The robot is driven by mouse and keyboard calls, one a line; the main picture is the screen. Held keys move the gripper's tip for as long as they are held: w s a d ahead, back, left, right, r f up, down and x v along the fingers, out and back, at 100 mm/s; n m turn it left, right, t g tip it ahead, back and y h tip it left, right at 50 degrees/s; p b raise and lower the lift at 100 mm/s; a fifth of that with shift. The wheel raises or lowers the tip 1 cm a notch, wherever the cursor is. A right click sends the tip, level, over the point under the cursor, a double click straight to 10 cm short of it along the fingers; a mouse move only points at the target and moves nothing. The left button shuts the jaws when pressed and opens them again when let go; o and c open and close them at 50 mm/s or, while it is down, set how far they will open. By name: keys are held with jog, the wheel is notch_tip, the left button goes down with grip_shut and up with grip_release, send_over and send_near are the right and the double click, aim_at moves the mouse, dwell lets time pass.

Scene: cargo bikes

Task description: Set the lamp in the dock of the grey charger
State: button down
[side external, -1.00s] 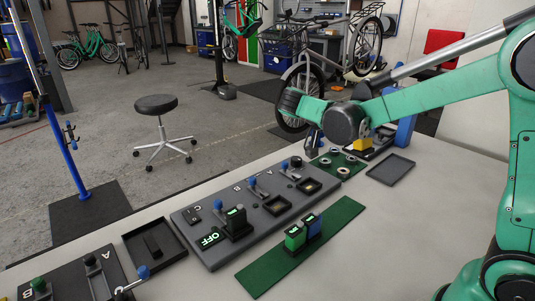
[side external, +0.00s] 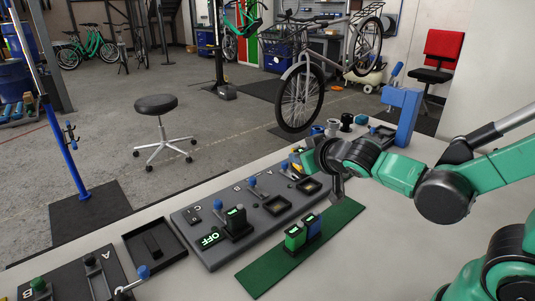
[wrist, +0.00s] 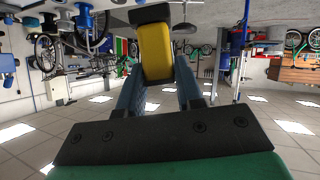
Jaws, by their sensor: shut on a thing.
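My gripper (side external: 306,161) is shut on a yellow block with a dark end (wrist: 155,50), which I take to be the lamp. In the wrist view the lamp sits between the two blue fingers. In the side view only a small yellow patch of it (side external: 297,158) shows beside my wrist, above the far end of the dark grey board (side external: 256,234). The board, likely the grey charger, has levers, letters and two square recesses, one nearer (side external: 277,205) and one farther (side external: 309,187). Both recesses look empty. The lamp appears tilted toward horizontal.
A block with a lit display (side external: 236,222) stands on the board by an OFF sign. Green and blue blocks (side external: 295,237) stand on a green strip (side external: 262,274). A black tray (side external: 130,240) lies left. A blue stand (side external: 403,115) rises at the back right.

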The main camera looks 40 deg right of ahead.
jog(key=w+a+f+n+g+y, duration=0.35)
jog(key=w+n+y, duration=0.35)
jog(key=n+y, duration=0.65)
jog(key=shift+s+d+f+n+g+y, duration=0.3)
jog(key=shift+d+f+n+g+y, duration=0.45)
jog(key=shift+g, duration=0.65)
jog(key=shift+s+d+f+n+g+y, duration=0.35)
jog(key=shift+f+n+g, duration=0.5)
jog(key=shift+n+g, duration=0.5)
jog(key=shift+s+d+f+n+g+y, duration=0.3)
jog(key=shift+d+f+n+g+y, duration=0.45)
jog(key=shift+g, duration=0.65)
jog(key=shift+a+f, duration=0.25)
jog(key=shift+f, duration=0.55)
jog(key=shift+c, duration=2.4)
grip_release()
